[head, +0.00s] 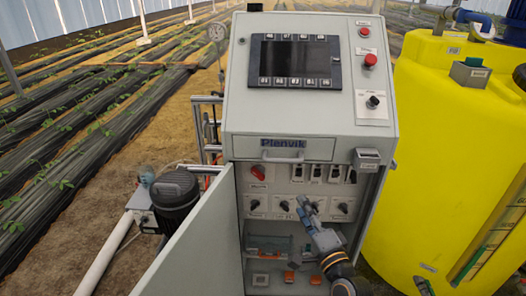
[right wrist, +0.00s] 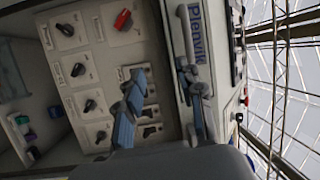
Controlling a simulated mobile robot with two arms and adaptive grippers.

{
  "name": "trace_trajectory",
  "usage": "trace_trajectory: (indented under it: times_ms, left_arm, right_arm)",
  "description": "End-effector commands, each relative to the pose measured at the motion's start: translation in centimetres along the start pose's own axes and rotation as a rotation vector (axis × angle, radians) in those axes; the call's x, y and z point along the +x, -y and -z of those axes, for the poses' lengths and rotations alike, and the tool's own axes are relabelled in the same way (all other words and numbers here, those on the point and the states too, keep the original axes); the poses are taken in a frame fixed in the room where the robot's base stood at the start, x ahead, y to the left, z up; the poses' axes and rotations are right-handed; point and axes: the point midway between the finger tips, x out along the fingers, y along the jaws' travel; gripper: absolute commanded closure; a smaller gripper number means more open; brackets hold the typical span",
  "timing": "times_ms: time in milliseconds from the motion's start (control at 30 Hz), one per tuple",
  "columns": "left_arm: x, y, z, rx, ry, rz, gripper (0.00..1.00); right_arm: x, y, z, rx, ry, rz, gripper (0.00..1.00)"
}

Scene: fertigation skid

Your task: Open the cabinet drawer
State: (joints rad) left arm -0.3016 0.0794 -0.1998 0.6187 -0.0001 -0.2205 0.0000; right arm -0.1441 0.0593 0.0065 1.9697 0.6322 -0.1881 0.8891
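The grey cabinet (head: 300,108) has a drawer front (head: 320,148) under its screen, labelled Plenvik, with a pale bar handle (head: 283,157). The drawer looks shut. In the right wrist view the handle (right wrist: 188,34) runs beside the Plenvik lettering, just beyond one fingertip. My right gripper (head: 309,205) is in front of the open lower compartment, below and right of the handle. In the right wrist view its two fingers (right wrist: 160,76) are spread with nothing held; whether one touches the cabinet is unclear. My left gripper is not in view.
The cabinet door (head: 200,240) stands open at the left. Inside are knobs, switches and a red knob (head: 258,172), with small items on the floor below. A grey box (head: 367,158) sticks out right of the handle. A yellow tank (head: 440,150) stands close on the right, a pump (head: 175,197) on the left.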

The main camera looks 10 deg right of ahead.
Motion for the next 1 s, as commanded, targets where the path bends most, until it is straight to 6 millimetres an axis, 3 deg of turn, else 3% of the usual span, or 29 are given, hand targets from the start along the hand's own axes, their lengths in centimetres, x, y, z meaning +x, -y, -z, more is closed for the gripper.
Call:
trace_trajectory:
  times_ms: [33, 167, 367, 800, 1000]
  left_arm:
    - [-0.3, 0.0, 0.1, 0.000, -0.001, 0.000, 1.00]
    - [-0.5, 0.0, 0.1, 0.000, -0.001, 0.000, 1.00]
    - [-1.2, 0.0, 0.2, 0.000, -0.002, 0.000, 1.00]
    - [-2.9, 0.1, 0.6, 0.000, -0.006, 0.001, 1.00]
    - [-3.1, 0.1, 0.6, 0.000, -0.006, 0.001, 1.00]
  right_arm:
    - [0.0, 2.1, 0.3, 0.028, -0.005, 0.035, 0.63]
    - [0.2, 4.2, 0.7, 0.063, -0.009, 0.075, 0.63]
    - [2.8, 4.7, 0.8, 0.064, -0.009, 0.078, 0.63]
    - [11.5, 5.1, 0.9, 0.061, -0.009, 0.074, 0.63]
    - [13.3, 5.1, 0.8, 0.061, -0.009, 0.074, 0.63]
